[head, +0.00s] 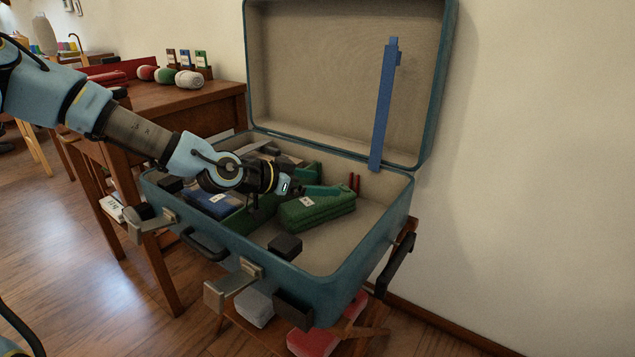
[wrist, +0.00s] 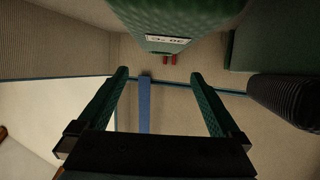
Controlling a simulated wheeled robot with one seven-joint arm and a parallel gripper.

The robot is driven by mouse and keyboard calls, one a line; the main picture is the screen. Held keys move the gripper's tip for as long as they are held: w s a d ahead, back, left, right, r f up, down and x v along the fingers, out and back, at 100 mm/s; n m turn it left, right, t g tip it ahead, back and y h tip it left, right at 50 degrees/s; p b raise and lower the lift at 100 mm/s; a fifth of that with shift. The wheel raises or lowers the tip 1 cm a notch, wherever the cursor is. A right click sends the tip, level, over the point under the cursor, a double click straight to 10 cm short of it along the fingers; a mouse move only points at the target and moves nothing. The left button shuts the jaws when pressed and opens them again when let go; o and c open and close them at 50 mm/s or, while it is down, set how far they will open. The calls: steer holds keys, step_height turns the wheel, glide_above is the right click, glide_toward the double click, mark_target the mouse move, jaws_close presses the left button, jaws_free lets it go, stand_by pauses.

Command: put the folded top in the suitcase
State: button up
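The open teal suitcase (head: 345,280) stands on a wooden stand with its lid raised at the back. A green folded top (head: 318,212) with a white label lies on its floor, right of the middle. A green bundle with a white label (wrist: 190,15) fills the top of the wrist view and looks like the same top. My gripper (head: 310,189) is inside the suitcase, just above and behind the top. In the wrist view its two green fingers (wrist: 160,75) are spread apart with nothing between them. Whether it touches the top cannot be told.
Blue folded cloth (head: 212,203) and dark blocks lie in the suitcase's left part. A dark block (head: 285,246) sits near the front wall. A blue strip (head: 383,110) stands against the lid. Two red sticks (head: 354,182) are behind the top.

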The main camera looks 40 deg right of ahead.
steer(key=shift+r, duration=0.1)
steer(key=shift+r, duration=0.35)
steer(key=p+v, duration=0.2)
steer(key=v, duration=0.4)
steer(key=shift+r, duration=0.25)
steer(key=shift+w+a+r, duration=0.1)
steer(key=shift+a+r, duration=0.1)
steer(key=shift+a, duration=0.5)
